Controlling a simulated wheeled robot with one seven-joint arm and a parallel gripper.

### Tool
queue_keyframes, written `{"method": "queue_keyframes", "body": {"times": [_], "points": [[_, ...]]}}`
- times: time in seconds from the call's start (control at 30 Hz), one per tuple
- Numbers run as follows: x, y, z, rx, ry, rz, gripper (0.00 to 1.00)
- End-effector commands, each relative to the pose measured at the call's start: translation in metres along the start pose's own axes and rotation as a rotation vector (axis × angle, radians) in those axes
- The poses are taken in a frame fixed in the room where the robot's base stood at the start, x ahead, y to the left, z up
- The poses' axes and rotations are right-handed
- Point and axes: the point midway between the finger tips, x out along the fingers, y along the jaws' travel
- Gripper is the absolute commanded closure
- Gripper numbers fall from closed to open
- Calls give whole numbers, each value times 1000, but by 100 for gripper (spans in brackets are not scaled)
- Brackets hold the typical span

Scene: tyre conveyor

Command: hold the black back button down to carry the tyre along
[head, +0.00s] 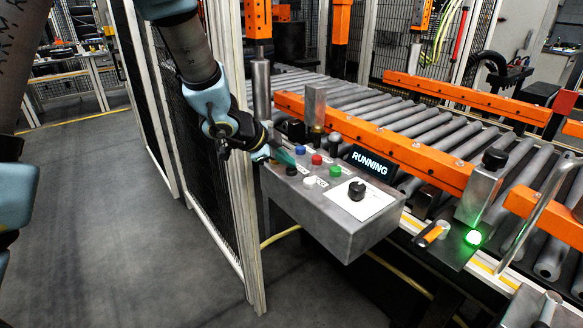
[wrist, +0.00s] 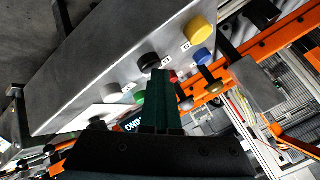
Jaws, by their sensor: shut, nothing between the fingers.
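The black button (head: 291,170) sits on the sloped top of the grey control box (head: 340,225); it also shows in the wrist view (wrist: 148,61). My gripper (head: 287,159) is shut and empty, its green fingers (wrist: 161,105) pointing at the button panel. In the wrist view the fingertips overlap the lower right edge of the black button. I cannot tell whether they touch it or whether it is pressed in. The box display (head: 369,163) reads RUNNING. I cannot make out a tyre in either view.
Near the black button are blue (head: 300,150), red (head: 317,159), green (head: 335,170), white (head: 309,181) and yellow (wrist: 200,28) buttons. A black knob (head: 357,190) is on the box. The roller conveyor (head: 400,115) with orange rails lies behind. A green lamp (head: 473,238) glows.

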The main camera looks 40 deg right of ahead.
Motion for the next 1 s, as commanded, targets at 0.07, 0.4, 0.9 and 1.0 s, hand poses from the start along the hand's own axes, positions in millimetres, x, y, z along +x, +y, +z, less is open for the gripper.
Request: {"method": "queue_keyframes", "body": {"times": [0.07,0.4,0.9,1.0], "points": [[0,1,0,0,-1,1,100],[0,1,0,0,-1,1,100],[-11,-8,-8,0,-1,1,100],[-13,-9,-10,0,-1,1,100]]}}
